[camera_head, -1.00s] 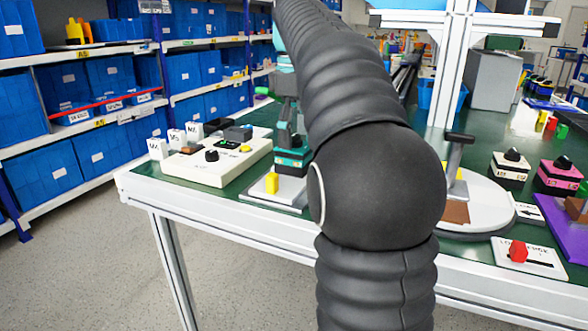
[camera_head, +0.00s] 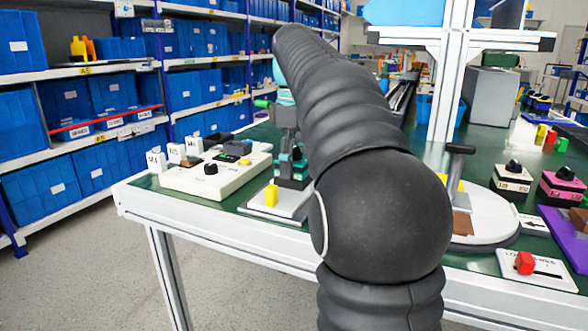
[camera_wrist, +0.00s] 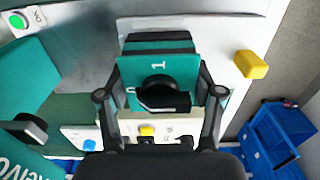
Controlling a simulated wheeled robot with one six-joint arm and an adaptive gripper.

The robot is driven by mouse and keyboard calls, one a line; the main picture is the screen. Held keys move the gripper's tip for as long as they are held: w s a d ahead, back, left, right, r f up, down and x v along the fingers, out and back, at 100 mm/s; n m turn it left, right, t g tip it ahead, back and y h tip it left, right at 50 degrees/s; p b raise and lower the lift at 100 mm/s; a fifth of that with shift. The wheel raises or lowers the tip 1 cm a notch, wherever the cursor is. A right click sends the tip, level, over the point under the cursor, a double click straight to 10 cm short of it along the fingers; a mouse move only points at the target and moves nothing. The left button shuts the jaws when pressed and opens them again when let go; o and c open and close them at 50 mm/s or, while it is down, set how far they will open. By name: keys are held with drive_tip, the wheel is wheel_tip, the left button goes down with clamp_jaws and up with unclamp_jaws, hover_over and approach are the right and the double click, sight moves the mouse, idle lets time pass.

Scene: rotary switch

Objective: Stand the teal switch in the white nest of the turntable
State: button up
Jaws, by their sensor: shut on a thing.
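The teal switch (camera_wrist: 132,70) lies between the two fingers of my gripper (camera_wrist: 160,92) in the wrist view, its black knob and a "1" mark facing the camera. My gripper (camera_head: 284,118) is shut on it. In the head view the teal switch (camera_head: 293,168) is partly hidden, above or on a pale plate (camera_head: 272,208) with a yellow block (camera_head: 271,195). I cannot tell whether it touches the plate. The turntable (camera_head: 490,222) is a white disc at right, its left part hidden behind my arm. It carries a brown patch and a dark T-shaped handle. I cannot make out its nest clearly.
A cream control box (camera_head: 210,178) stands left of the plate. A cream switch (camera_head: 512,180) and a pink switch (camera_head: 560,188) stand right of the turntable. A white panel with a red knob (camera_head: 525,262) lies at the front edge. An upright post (camera_head: 446,80) rises behind.

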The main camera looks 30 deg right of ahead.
wheel_tip(320, 180, up, 6)
drive_tip(key=p, duration=0.7)
drive_tip(key=shift+r, duration=0.1)
idle(0.3)
idle(0.7)
